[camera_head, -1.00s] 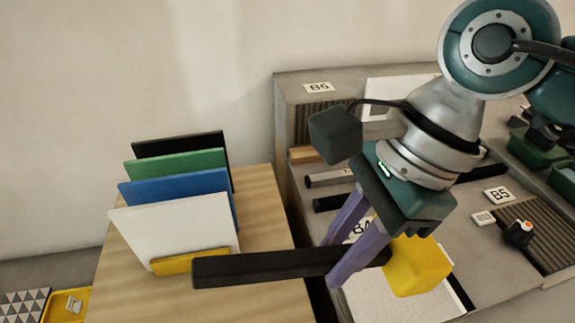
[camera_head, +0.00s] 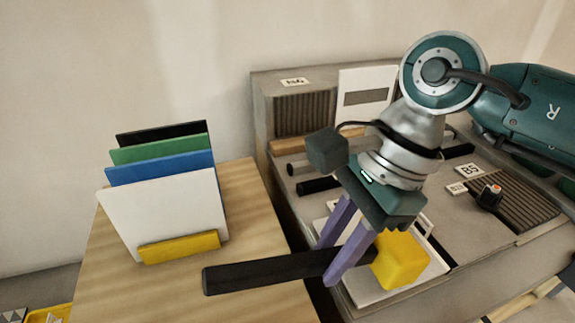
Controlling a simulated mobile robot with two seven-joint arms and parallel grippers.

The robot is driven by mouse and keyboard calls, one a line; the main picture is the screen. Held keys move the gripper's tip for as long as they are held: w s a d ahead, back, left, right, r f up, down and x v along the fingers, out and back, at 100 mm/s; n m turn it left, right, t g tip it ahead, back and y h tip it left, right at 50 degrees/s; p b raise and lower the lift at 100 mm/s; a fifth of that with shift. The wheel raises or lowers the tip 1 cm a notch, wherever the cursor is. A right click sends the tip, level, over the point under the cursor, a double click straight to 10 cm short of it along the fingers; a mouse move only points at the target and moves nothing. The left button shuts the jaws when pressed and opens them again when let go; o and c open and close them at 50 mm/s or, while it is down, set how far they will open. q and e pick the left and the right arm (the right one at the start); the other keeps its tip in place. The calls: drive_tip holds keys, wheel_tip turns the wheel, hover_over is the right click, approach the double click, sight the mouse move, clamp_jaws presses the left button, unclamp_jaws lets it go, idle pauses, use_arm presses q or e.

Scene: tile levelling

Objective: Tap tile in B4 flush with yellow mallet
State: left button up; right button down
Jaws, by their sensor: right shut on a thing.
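My right gripper (camera_head: 330,262) is shut on the black handle (camera_head: 262,274) of the yellow mallet (camera_head: 399,259). The mallet lies roughly level, its yellow head to the right of the purple fingers and its handle reaching left over the wooden top. The head is in front of a white tile (camera_head: 375,292) at the near part of the grey bench; I cannot tell whether it touches the tile. The B4 label is hidden behind my gripper, and the tile's height against its surroundings cannot be told. My left gripper is not in view.
A wooden table (camera_head: 255,215) at left carries upright white (camera_head: 165,212), blue, green and black boards in a yellow holder (camera_head: 180,247). On the grey bench (camera_head: 420,310) are a B5 label (camera_head: 469,171), a ribbed dark panel (camera_head: 520,195) and a black knob (camera_head: 489,197).

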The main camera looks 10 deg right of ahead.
drive_tip(key=shift+f+b, duration=0.3)
drive_tip(key=shift+f, duration=0.45)
wheel_tip(320, 180, up, 5)
drive_tip(key=p, duration=0.3)
drive_tip(key=shift+f+p, duration=0.1)
drive_tip(key=shift+p, duration=0.3)
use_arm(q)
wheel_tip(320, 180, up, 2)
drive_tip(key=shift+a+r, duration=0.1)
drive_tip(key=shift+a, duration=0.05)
use_arm(e)
drive_tip(key=shift+f, duration=0.1)
use_arm(q)
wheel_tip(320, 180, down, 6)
drive_tip(key=b, duration=0.6)
use_arm(e)
wheel_tip(320, 180, down, 6)
drive_tip(key=shift+r, duration=0.2)
drive_tip(key=shift+r+p, duration=0.45)
wheel_tip(320, 180, up, 5)
drive_tip(key=p, duration=0.3)
drive_tip(key=shift+p, duration=0.3)
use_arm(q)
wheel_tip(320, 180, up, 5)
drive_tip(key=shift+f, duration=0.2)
use_arm(e)
drive_tip(key=shift+f, duration=0.15)
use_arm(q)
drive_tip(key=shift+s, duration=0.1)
